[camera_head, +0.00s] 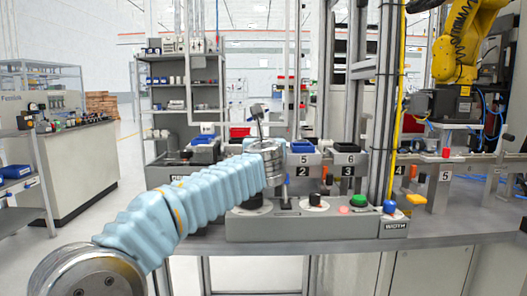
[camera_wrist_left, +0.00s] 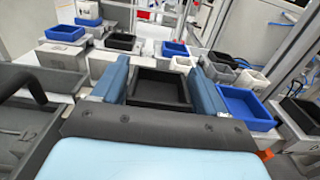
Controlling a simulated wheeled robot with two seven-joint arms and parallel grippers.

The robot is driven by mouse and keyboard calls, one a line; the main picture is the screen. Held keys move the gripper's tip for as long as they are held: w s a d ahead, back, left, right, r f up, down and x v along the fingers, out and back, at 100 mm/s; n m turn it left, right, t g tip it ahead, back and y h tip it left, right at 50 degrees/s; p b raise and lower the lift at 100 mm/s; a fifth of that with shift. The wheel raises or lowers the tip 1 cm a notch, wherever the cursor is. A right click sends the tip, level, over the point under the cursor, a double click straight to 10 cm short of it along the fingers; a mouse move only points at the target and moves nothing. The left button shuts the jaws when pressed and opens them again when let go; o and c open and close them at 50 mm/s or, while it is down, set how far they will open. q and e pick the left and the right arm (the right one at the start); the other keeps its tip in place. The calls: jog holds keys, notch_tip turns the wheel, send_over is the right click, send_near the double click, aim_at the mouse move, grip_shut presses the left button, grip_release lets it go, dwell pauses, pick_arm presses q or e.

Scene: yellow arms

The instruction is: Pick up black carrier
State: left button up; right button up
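A black carrier (camera_wrist_left: 160,88), a shallow open tray, shows in the left wrist view between the two blue fingers of my left gripper (camera_wrist_left: 159,66). The fingers are wide apart, one on each side of the carrier. I cannot tell whether they touch its walls. In the head view my left arm in its light blue sleeve reaches to the middle of the workstation, and the wrist (camera_head: 269,160) hides most of the gripper and what lies beyond it. My right gripper is not in view.
Blue trays (camera_wrist_left: 246,106) and another black tray (camera_wrist_left: 123,42) stand close around on light holders. Numbered bins, including a black one (camera_head: 345,147), line the station. An upright post (camera_head: 383,110) and a grey button panel (camera_head: 300,224) are near.

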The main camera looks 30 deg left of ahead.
pick_arm(q)
jog(key=c, duration=0.9)
jog(key=shift+o, duration=0.2)
jog(key=shift+r, duration=0.15)
